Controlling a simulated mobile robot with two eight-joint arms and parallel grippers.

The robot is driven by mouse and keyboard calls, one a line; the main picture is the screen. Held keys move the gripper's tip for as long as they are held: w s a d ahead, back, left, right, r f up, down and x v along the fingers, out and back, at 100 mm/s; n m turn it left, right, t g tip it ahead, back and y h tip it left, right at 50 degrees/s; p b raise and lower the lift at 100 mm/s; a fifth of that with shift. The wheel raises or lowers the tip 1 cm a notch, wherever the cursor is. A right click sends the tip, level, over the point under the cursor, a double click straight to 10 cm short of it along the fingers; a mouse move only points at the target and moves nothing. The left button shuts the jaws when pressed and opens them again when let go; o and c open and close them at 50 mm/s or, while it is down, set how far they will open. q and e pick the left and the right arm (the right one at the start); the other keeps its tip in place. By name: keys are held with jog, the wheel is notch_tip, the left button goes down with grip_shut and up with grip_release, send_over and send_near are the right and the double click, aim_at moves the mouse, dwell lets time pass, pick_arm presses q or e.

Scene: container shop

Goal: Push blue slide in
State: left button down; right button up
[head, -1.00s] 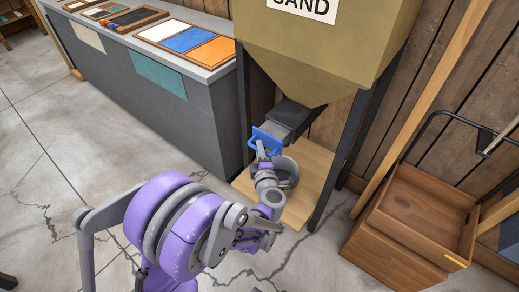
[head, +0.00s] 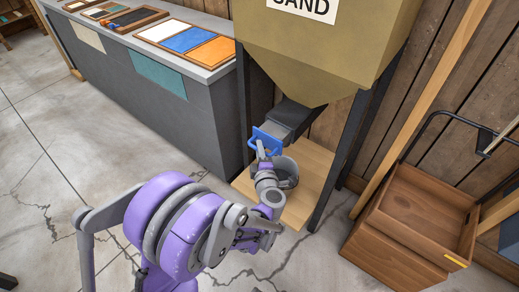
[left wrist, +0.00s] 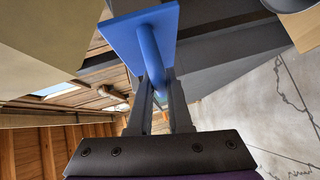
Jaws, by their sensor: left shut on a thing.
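The blue slide (head: 267,138) is a flat blue plate with a bar handle, at the dark chute (head: 291,118) under the sand hopper (head: 325,55). In the left wrist view the blue slide (left wrist: 125,38) shows its plate and round bar close up. My left gripper (head: 264,155) is at the handle, and in the left wrist view the fingers (left wrist: 160,100) are shut on the bar. How far the slide sits in the chute is hard to tell. My right gripper is not in view.
A grey bucket (head: 290,170) stands on the wooden base (head: 318,165) below the chute, partly behind my left arm. Dark hopper legs (head: 345,150) stand on both sides. A counter with sample trays (head: 150,60) is at left, wooden crates (head: 410,230) at right.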

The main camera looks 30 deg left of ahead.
aim_at(273, 143)
pick_arm(q)
jog(key=w, duration=0.6)
jog(key=shift+w+d, duration=0.3)
jog(key=shift+w, duration=0.35)
jog(key=c, duration=0.8)
grip_release()
jog(key=shift+w, duration=0.1)
jog(key=shift+c, duration=0.2)
jog(key=p+v, duration=0.1)
jog(key=v, duration=1)
